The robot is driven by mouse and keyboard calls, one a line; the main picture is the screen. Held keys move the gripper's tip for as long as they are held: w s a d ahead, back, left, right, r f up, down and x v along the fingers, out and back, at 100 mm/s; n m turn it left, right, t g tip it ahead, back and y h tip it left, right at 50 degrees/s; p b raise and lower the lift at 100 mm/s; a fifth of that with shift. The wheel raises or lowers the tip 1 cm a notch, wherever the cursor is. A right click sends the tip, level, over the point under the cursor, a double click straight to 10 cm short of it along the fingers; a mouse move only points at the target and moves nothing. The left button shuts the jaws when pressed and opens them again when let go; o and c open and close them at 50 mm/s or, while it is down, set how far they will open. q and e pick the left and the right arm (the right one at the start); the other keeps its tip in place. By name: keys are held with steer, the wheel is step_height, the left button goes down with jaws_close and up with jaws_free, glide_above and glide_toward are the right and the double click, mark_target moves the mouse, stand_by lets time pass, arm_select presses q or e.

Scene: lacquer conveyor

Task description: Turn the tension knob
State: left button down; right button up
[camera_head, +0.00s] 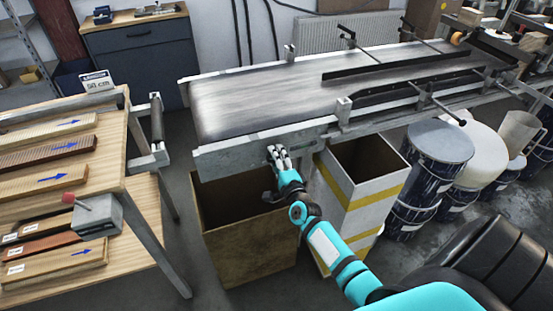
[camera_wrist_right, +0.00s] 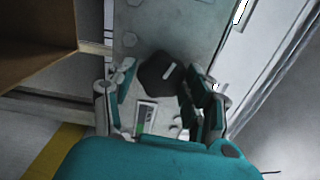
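The tension knob (camera_wrist_right: 158,72) is black and angular with a short white mark, on a grey metal plate (camera_wrist_right: 180,25) in the right wrist view. My right gripper (camera_wrist_right: 155,88) is open around it, with the knob between the fingertips. The right finger is close to the knob or touching it; I cannot tell which. A gap shows at the left finger. In the head view my right gripper (camera_head: 278,155) is at the front side of the conveyor (camera_head: 250,105), near its left end, and hides the knob. My left gripper is not in view.
An open brown box (camera_head: 248,240) and a white-and-yellow bin (camera_head: 350,205) stand below the conveyor, near my right arm. A wooden table (camera_head: 150,225) with boards and a red-knobbed grey box (camera_head: 97,216) is at left. Blue-and-white drums (camera_head: 437,150) stand at right.

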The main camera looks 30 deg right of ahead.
steer(key=shift+o, duration=1.4)
steer(key=shift+s, duration=0.1)
steer(key=v, duration=1.2)
steer(key=s+a+f+n+g+y, duration=0.1)
steer(key=s+a+f+n+g, duration=0.25)
steer(key=f, duration=0.65)
steer(key=s+a+f+n+g+y, duration=0.2)
steer(key=s+a+f+n, duration=0.15)
steer(key=f, duration=0.55)
steer(key=s+a+f+n+g+y, duration=0.15)
steer(key=s+f+n, duration=0.3)
steer(key=f, duration=0.55)
steer(key=s+a+f+n+g, duration=0.1)
steer(key=s+f+n+g, duration=0.3)
steer(key=s, duration=1)
steer(key=s+a+f+n+g, duration=0.2)
steer(key=s+f+n+g, duration=0.3)
steer(key=s+f+n, duration=0.3)
steer(key=s+f, duration=0.4)
steer(key=s, duration=0.2)
steer(key=shift+s+n+g, duration=0.3)
steer(key=shift+s+n, duration=0.05)
steer(key=shift+s, duration=0.05)
